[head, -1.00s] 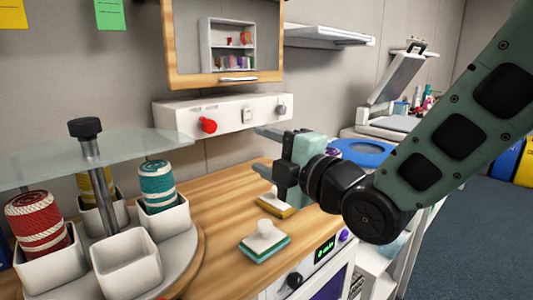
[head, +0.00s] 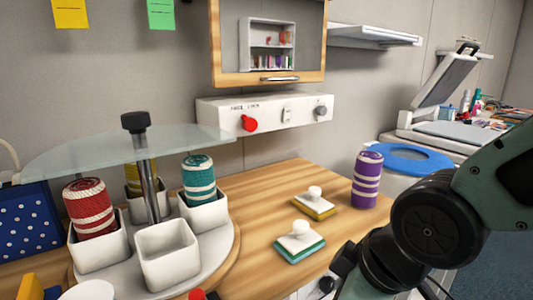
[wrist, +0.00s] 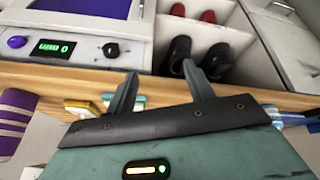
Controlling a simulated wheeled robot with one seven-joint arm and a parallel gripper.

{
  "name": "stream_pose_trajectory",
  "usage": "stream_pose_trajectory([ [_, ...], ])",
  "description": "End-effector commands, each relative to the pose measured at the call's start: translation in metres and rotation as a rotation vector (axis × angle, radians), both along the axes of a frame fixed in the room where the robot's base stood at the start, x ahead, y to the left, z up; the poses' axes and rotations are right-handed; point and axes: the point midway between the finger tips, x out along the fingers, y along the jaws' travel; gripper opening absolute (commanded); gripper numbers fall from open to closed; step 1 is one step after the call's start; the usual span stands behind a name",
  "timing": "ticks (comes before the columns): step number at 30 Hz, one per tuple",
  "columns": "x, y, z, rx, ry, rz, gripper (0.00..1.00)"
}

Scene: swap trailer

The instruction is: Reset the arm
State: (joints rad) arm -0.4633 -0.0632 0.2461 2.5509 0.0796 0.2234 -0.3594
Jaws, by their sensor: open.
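My arm comes in at the right of the head view, and its end is cut off by the lower edge there. My gripper (wrist: 160,88) shows in the wrist view with its two dark fingers spread apart and nothing between them. The fingers are over the edge of the wooden counter, beside an oven panel with a green display (wrist: 52,47). Shelf cubbies holding dark and red shoes (wrist: 180,52) lie beyond the fingertips.
A carousel (head: 215,245) with white cups and yarn spools stands at left under a glass disc (head: 90,155). Two stamp-like blocks (head: 300,243) (head: 314,206) and a purple spool (head: 367,180) sit on the counter (head: 250,190). A blue ring (head: 408,160) lies behind.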

Motion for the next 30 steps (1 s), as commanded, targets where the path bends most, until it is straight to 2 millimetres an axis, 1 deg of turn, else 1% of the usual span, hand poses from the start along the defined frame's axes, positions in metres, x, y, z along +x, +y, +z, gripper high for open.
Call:
stream_pose_trajectory([
  [1,-0.014,-0.006,-0.003,-0.022,0.07,-0.049,0.53],
  [3,-0.034,-0.015,-0.007,-0.058,0.165,-0.123,0.53],
  [9,-0.086,-0.04,-0.009,-0.185,0.384,-0.324,0.53],
  [10,-0.084,-0.039,0.006,-0.181,0.381,-0.32,0.53],
  [17,-0.083,-0.038,0.056,-0.177,0.376,-0.316,0.53],
  [21,-0.083,-0.038,0.09,-0.176,0.376,-0.316,0.53],
  [24,-0.083,-0.038,0.11,-0.176,0.376,-0.316,0.53],
  [27,-0.083,-0.038,0.121,-0.176,0.376,-0.316,0.53],
  [30,-0.083,-0.038,0.125,-0.176,0.376,-0.316,0.53],
])
